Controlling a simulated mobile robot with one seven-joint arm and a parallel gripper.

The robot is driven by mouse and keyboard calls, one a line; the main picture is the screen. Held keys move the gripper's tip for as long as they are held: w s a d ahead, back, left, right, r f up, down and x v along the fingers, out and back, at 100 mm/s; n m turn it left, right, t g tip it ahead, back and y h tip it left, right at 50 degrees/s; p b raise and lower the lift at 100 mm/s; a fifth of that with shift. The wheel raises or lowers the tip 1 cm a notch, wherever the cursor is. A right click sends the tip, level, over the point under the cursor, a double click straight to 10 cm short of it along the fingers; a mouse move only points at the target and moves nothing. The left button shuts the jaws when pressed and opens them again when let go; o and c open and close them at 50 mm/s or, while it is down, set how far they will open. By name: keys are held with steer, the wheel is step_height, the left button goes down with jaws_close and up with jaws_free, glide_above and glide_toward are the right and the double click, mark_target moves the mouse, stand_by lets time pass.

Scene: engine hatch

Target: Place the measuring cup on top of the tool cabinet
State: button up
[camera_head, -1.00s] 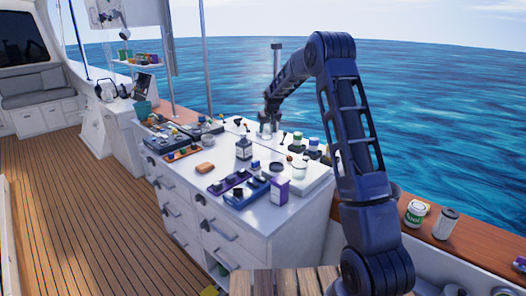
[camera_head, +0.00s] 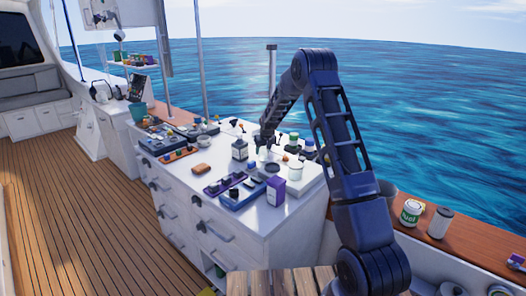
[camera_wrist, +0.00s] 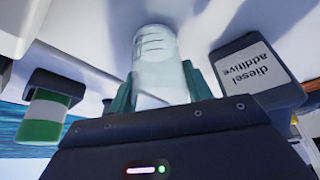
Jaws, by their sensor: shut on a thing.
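The measuring cup (camera_wrist: 155,62) is a whitish translucent cylinder with raised marks, between my green gripper fingers in the wrist view. My gripper (camera_wrist: 158,85) is shut on it. In the head view my gripper (camera_head: 264,146) is low over the middle of the white tool cabinet's top (camera_head: 270,221). The cup is too small and covered there to make out clearly. I cannot tell whether its base touches the top.
A dark diesel additive bottle (camera_wrist: 253,70) stands close beside the cup; it also shows in the head view (camera_head: 240,150). A green and white container (camera_wrist: 47,112) is on the other side. Blue trays (camera_head: 240,192) and a purple box (camera_head: 275,190) crowd the front. The front edge is clear.

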steer(key=o, duration=1)
steer(key=shift+f, duration=0.1)
steer(key=s+d+r, duration=0.4)
steer(key=s+r, duration=0.4)
steer(key=r, duration=0.3)
steer(key=s+d+r, duration=0.4)
steer(key=s+r, duration=0.4)
steer(key=r, duration=0.4)
steer(key=s+d+r+m, duration=0.1)
steer(key=s+d+r, duration=0.25)
steer(key=s, duration=0.45)
steer(key=s+d+r+m, duration=0.1)
steer(key=s+d+r, duration=0.25)
steer(key=s, duration=0.35)
steer(key=shift+m+h, duration=0.7)
steer(key=shift+m, duration=0.2)
steer(key=s+d, duration=0.1)
steer(key=s, duration=0.8)
steer(key=s+d+f, duration=0.1)
steer(key=s+d, duration=0.1)
steer(key=s, duration=0.8)
steer(key=s+d, duration=0.2)
steer(key=s, duration=0.7)
steer(key=shift+s+d+f, duration=0.15)
steer(key=shift+s, duration=0.15)
